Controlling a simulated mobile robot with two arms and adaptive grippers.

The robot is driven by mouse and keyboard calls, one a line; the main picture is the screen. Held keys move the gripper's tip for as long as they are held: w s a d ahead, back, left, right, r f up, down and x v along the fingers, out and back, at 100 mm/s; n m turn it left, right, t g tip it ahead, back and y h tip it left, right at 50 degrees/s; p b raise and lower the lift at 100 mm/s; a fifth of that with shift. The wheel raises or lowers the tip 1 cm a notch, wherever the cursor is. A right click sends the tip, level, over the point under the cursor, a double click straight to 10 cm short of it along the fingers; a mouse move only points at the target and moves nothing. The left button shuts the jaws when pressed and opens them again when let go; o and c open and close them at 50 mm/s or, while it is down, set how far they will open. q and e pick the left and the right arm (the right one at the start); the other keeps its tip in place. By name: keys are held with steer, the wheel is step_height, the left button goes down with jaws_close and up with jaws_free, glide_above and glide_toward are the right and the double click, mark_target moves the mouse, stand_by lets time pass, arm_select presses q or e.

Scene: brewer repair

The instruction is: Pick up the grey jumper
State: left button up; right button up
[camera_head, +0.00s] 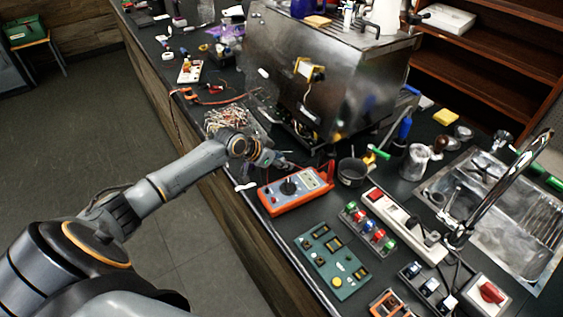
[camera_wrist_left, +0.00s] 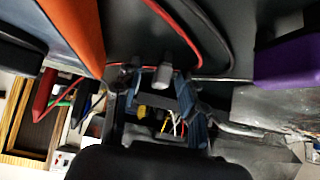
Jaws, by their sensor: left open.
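My left gripper (camera_head: 283,163) reaches over the counter from the left, between the brewer and the orange-and-blue multimeter (camera_head: 290,192). In the left wrist view, its two blue-grey fingers (camera_wrist_left: 159,88) are apart. A small grey piece (camera_wrist_left: 163,75), which looks like the grey jumper, shows at the gap between the fingertips. I cannot tell whether the fingers touch it. In the head view I cannot make out the jumper; the gripper and cables are around that spot. My right gripper is not in view.
The steel brewer (camera_head: 335,75) stands behind the gripper, with a tangle of wires (camera_head: 226,120) to the left. A small dark pot (camera_head: 352,172), a white power strip (camera_head: 405,225) and a green circuit board (camera_head: 331,262) are to the right. Red and black leads (camera_wrist_left: 180,25) curve close by.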

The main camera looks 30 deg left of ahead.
arm_select(q)
steer(key=shift+c, duration=0.7)
jaws_close()
